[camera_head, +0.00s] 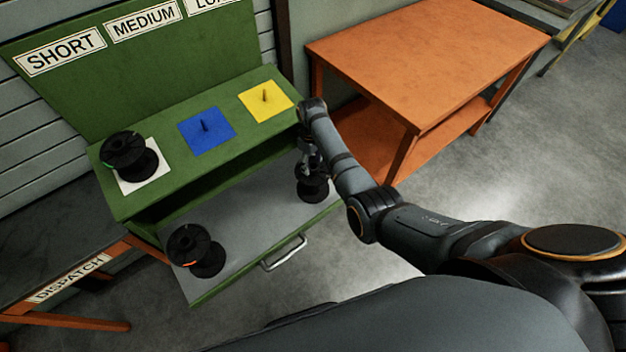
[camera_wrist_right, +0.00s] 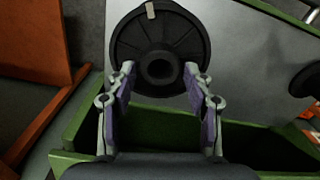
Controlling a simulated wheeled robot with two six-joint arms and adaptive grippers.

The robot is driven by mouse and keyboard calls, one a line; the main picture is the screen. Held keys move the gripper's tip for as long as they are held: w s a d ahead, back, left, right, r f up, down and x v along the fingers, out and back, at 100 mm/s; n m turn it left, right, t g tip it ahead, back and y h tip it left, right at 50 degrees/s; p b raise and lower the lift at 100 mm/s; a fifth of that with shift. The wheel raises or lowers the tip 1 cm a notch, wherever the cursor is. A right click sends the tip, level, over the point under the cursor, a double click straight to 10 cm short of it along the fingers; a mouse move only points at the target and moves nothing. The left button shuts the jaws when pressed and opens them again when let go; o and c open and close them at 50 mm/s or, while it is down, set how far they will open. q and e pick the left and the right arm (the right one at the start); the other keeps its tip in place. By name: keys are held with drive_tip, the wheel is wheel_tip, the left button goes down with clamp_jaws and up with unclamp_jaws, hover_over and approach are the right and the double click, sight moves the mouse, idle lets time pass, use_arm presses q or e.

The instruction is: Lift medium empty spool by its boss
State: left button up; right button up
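A black spool (camera_head: 314,190) with no visible winding stands at the right end of the open grey drawer. In the right wrist view the same spool (camera_wrist_right: 135,45) shows from above, with a round raised boss around a dark centre hole and a pale tag on its rim. My right gripper (camera_head: 311,164) is over this spool. In the wrist view its two fingers (camera_wrist_right: 159,74) are apart, on either side of the boss, with visible gaps; finger height relative to the boss is hard to tell. My left gripper is not in view.
Another black spool (camera_head: 183,244) with orange stands at the drawer's left. A third spool (camera_head: 122,149) stands on the white pad. The blue pad (camera_head: 212,138) and yellow pad (camera_head: 276,107) hold only upright pegs. An orange table (camera_head: 430,50) stands right of the green bench (camera_head: 170,105).

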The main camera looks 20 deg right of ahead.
clamp_jaws()
idle(0.4)
